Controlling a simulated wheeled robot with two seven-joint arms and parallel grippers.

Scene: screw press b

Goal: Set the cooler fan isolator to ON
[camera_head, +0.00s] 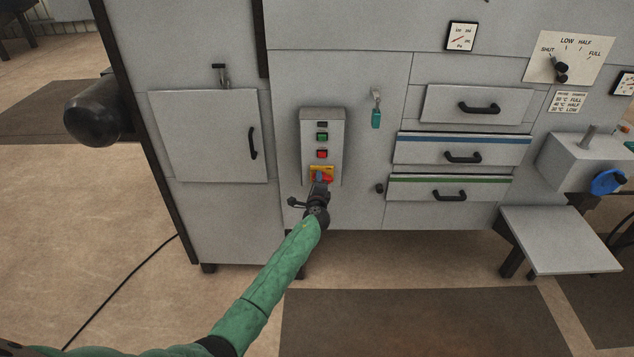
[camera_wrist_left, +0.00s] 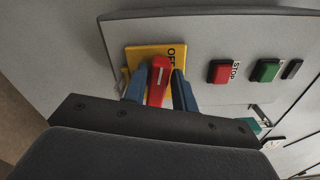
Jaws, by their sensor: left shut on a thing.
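The cooler fan isolator is a red handle (camera_wrist_left: 158,80) on a yellow plate (camera_wrist_left: 137,54), low on a grey control box (camera_head: 310,120). The word OFF shows on the plate in the left wrist view. In the head view the yellow plate (camera_head: 328,169) is partly covered by my gripper. My left gripper (camera_wrist_left: 158,92) is shut on the red handle, with one blue finger on each side of it. It also shows in the head view (camera_head: 319,186). The rest of the plate's lettering is hidden. My right gripper is not in view.
A red STOP button (camera_head: 322,154) and a green button (camera_head: 322,137) sit above the isolator. A door with a black handle (camera_head: 253,143) is to the left. A hanging teal tag (camera_head: 376,118) and drawers (camera_head: 460,150) are to the right.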

